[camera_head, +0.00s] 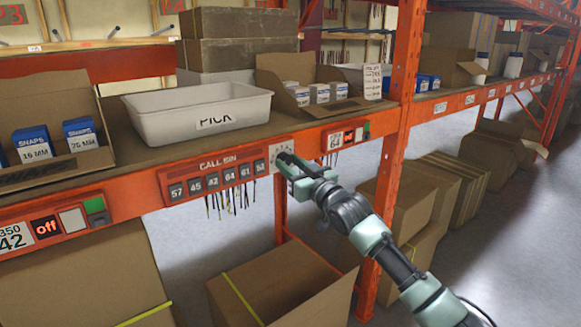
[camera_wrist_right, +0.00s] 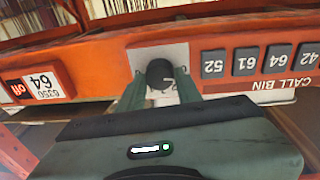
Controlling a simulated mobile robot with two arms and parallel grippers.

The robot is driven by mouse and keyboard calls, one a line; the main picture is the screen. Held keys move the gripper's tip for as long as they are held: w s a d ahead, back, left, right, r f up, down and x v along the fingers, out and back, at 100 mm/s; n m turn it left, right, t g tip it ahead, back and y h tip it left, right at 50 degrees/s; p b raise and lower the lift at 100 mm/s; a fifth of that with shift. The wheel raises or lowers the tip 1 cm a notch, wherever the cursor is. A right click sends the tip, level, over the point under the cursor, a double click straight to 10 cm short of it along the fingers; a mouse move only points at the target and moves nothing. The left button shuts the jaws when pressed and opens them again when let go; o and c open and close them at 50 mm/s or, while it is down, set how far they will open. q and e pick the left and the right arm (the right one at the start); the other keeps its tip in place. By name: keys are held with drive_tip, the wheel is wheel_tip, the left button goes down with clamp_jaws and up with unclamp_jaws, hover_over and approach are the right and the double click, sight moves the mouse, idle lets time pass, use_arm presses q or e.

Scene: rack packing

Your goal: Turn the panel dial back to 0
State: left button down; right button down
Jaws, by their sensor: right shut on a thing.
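The panel dial is a dark round knob (camera_wrist_right: 160,73) on a pale plate at one end of the orange call-bin panel (camera_head: 210,176). In the right wrist view, which is upside down, the fingers of my right gripper (camera_wrist_right: 160,92) stand on both sides of the knob, shut on it. A light pointer mark shows on the knob, but I cannot read its setting. In the head view my right gripper (camera_head: 287,168) covers the knob, and only part of the pale dial plate (camera_head: 284,149) shows. My left gripper is not in view.
Bin buttons marked 57, 45, 42, 64, 61 and 52 sit beside the dial. A white PICK tray (camera_head: 200,110) stands on the shelf above. A rack upright (camera_head: 398,125) stands to the right. Cardboard boxes (camera_head: 285,285) lie below. Cables hang under the panel.

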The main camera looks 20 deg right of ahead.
drive_tip(key=shift+n, duration=0.7)
drive_tip(key=c, duration=1)
unclamp_jaws()
drive_tip(key=shift+o, duration=0.2)
